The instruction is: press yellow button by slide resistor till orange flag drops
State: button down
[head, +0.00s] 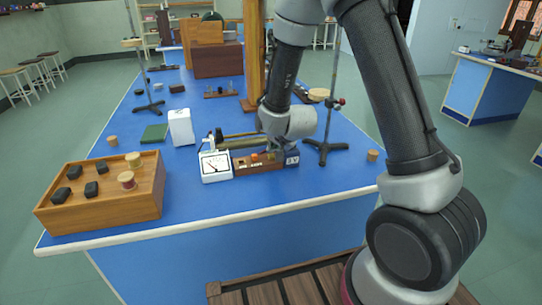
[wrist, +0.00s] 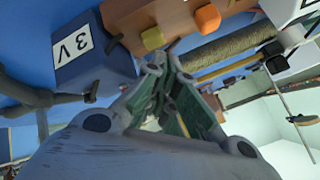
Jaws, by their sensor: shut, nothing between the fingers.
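The yellow button (wrist: 153,38) sits on a brown wooden block (wrist: 170,14) in the wrist view. An orange piece (wrist: 208,18), apparently the flag, stands up on the same block; it also shows in the head view (head: 254,157). The slide resistor (wrist: 232,46), a coil with a brass rod, lies alongside the block; it also shows in the head view (head: 235,141). My gripper (wrist: 166,62) is shut and empty, its fingertips close to the yellow button. I cannot tell whether they touch it. In the head view my wrist hides the fingertips and the button.
A box marked 3 V (head: 292,158) and a white meter (head: 215,166) flank the block. A stand with a black tripod base (head: 326,147) is close on the right. A white box (head: 181,127) and a wooden tray (head: 95,212) are at the left.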

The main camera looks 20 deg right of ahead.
jog(key=shift+r, duration=0.25)
jog(key=shift+r, duration=2.5)
jog(key=s+f+n+g, duration=0.3)
jog(key=s+n+g, duration=0.25)
jog(key=s, duration=0.65)
jog(key=s+d+r+n, duration=0.1)
jog(key=s+d+r, duration=0.6)
jog(key=s+r, duration=0.3)
jog(key=s+d+r+n+h, duration=0.1)
jog(key=s+d+r, duration=0.5)
jog(key=s+r, duration=0.5)
jog(key=shift+s+d+t, duration=0.35)
jog(key=shift+s+d, duration=0.05)
jog(key=shift+s, duration=0.15)
